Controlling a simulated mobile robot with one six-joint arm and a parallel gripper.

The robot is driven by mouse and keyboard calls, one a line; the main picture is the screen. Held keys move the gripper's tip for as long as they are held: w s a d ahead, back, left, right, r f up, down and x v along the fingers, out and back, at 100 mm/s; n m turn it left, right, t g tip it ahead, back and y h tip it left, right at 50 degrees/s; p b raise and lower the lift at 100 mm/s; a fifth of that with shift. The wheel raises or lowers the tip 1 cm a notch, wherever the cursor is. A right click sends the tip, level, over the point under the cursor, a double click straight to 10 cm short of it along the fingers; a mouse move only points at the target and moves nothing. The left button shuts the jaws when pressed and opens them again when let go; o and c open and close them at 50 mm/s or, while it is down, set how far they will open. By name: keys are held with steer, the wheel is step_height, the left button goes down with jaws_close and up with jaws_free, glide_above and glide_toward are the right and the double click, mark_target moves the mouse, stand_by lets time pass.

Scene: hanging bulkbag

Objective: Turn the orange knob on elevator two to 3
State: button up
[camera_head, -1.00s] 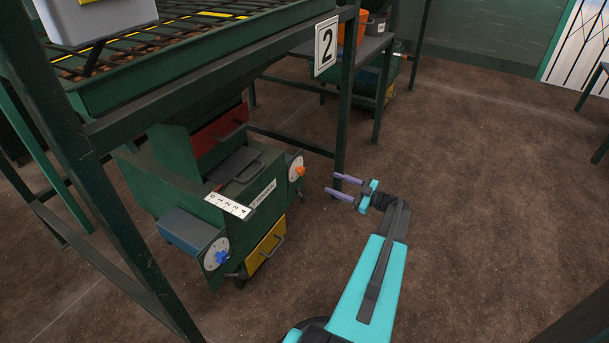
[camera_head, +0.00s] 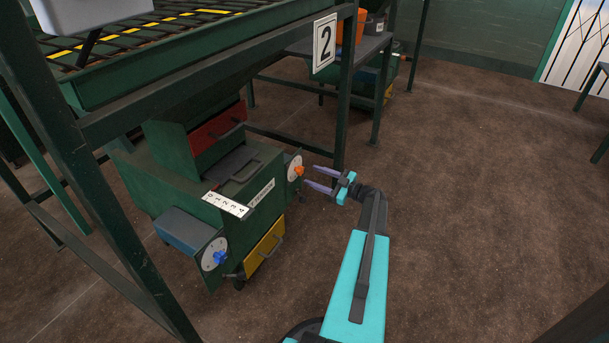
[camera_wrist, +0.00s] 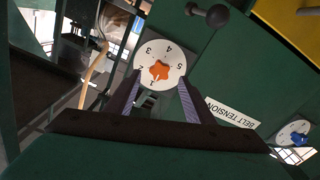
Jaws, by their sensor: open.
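The orange knob (camera_head: 299,170) sits on a white round dial (camera_head: 291,166) on the right side of the green machine under the sign "2". In the wrist view the orange knob (camera_wrist: 159,71) is star-shaped, on a dial (camera_wrist: 147,52) numbered 1 to 5; its pointed part lies near the 1 and 2 side. My gripper (camera_head: 309,177) is open, its two purple fingers pointing at the knob from the right, close to it but apparently short of it. In the wrist view the fingers (camera_wrist: 158,100) reach up toward the dial's lower edge, one on each side below the knob.
A blue knob (camera_head: 220,258) on a second dial is at the machine's front left. A yellow drawer (camera_head: 264,248) and a red drawer (camera_head: 218,128) have handles. A green frame leg (camera_head: 344,110) stands just behind my gripper. The brown floor to the right is clear.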

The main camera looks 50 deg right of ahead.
mark_target(302, 171)
steer(key=shift+b+x, duration=0.45)
steer(key=shift+x, duration=2.15)
steer(key=c, duration=1)
steer(key=shift+c, duration=0.2)
